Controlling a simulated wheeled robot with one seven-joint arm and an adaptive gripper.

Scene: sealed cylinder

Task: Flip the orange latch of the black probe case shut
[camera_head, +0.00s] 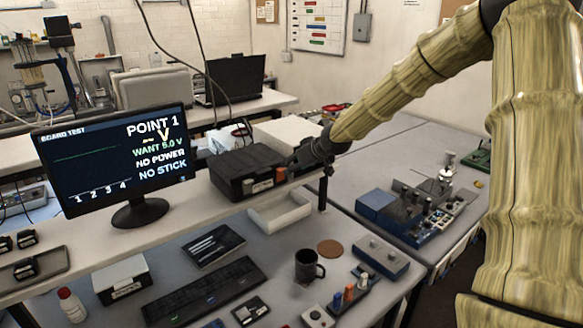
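The black probe case (236,172) sits on the raised shelf, right of the monitor, with its lid down. A small orange latch (280,174) shows on its front face near the right corner; whether it is flipped shut is too small to tell. My dark gripper (296,165) reaches in from the upper right, with its tip right beside the case's right end, close to the orange latch. Contact with the latch cannot be made out. The finger gap is too small and dark to see, and the gripper hides part of the case's right end.
A monitor (115,160) stands left of the case. A white box (287,133) is just behind it, and a white open tray (279,212) lies below the shelf front. A mug (308,266), keyboard (204,292) and blue fixture (376,205) occupy the lower benches.

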